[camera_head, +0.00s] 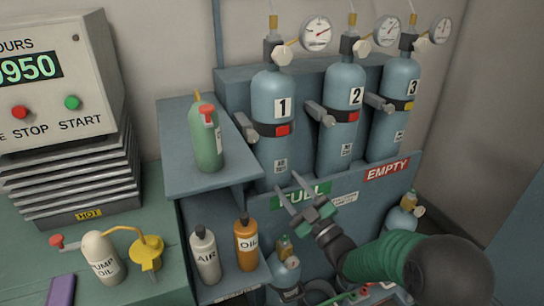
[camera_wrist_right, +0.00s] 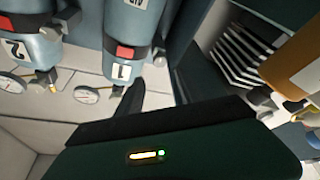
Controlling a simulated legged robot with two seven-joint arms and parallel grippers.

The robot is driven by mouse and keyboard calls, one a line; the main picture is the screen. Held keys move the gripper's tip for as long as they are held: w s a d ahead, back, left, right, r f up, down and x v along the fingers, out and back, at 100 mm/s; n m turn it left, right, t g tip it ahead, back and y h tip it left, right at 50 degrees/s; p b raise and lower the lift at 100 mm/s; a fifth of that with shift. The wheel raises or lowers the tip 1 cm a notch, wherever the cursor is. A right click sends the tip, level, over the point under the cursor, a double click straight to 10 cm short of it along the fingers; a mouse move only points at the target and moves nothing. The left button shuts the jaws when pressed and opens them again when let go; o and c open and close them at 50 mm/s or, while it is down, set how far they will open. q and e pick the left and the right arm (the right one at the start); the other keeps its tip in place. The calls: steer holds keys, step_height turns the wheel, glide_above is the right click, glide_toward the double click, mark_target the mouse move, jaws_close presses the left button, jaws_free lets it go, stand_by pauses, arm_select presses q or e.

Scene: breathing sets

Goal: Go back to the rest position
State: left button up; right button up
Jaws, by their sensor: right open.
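My right gripper (camera_head: 292,195) is open and empty in the head view, its arm coming in from the lower right. Its fingers point up and left, in front of the rack panel with the green FULL label (camera_head: 301,195). Cylinder 1 (camera_head: 273,142), cylinder 2 (camera_head: 341,125) and cylinder 3 (camera_head: 394,117) stand upright in the rack behind it. In the right wrist view, cylinder 1 (camera_wrist_right: 130,30) and cylinder 2 (camera_wrist_right: 33,42) appear upside down beyond the dark gripper body. My left gripper is not in view.
A green bottle (camera_head: 207,137) stands on the upper shelf. An AIR bottle (camera_head: 205,255) and an orange OIL bottle (camera_head: 246,243) stand below it. More cylinders (camera_head: 284,272) sit low near my right arm. A control box (camera_head: 58,75) and a pump oil bottle (camera_head: 101,258) are at left.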

steer(key=s+d+f+m+g+h, duration=0.3)
steer(key=d+f+m+h, duration=0.15)
steer(key=f, duration=0.25)
steer(key=s+d+f+m+g+h, duration=0.3)
steer(key=s+f+g+h, duration=0.1)
steer(key=f+h, duration=0.15)
steer(key=s+d+f+m+g, duration=0.1)
steer(key=s+f+m+g, duration=0.3)
steer(key=s, duration=0.7)
steer(key=s+d+f+m+g, duration=0.2)
steer(key=s+f+g, duration=0.35)
steer(key=s, duration=0.65)
step_height(320, 180, up, 22)
steer(key=p, duration=2.1)
steer(key=shift+w+a+f+h+p, duration=0.2)
steer(key=shift+w+f+h+p, duration=0.05)
steer(key=shift+w+h+p, duration=0.1)
steer(key=shift+s+t, duration=0.1)
steer(key=shift+t, duration=0.15)
